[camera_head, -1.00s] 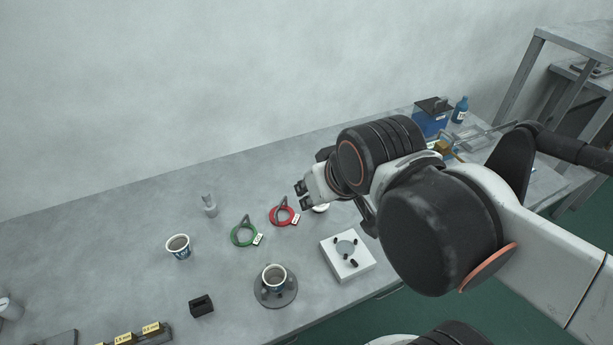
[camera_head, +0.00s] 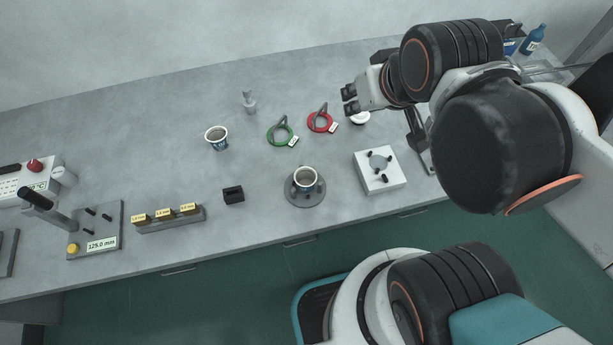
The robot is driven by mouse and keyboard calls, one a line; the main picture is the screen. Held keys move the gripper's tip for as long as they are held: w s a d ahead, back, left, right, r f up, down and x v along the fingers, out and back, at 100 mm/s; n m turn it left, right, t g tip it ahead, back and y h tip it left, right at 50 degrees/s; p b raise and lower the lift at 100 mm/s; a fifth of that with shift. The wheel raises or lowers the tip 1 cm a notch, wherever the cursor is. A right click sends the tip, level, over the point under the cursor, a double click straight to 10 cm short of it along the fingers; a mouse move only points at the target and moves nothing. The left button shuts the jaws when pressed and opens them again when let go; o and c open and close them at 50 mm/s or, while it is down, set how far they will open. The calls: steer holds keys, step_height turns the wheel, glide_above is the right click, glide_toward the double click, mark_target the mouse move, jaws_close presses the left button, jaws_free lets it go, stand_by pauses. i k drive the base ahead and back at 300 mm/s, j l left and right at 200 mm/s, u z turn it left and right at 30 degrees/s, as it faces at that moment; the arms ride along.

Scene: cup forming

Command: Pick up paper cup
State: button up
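One paper cup (camera_head: 217,139), white with a blue band, stands upright on the grey bench at the left of centre. A second cup (camera_head: 307,179) of similar look stands on a round grey base (camera_head: 304,197) nearer the front edge. My gripper (camera_head: 348,100) is above the bench at the upper right, to the right of both cups and apart from them. It points left. Its two dark fingertips show a small gap, and I see nothing between them.
Green (camera_head: 280,134) and red (camera_head: 320,121) rings lie behind the second cup. A white block with pegs (camera_head: 379,170) is right of it. A small black block (camera_head: 233,195), a rack of yellow blocks (camera_head: 170,220) and a gauge stand (camera_head: 95,228) line the front left.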

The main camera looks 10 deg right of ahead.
mark_target(305, 178)
steer(key=k+j+z, duration=0.95)
steer(key=k+z, duration=0.2)
steer(key=k, duration=0.05)
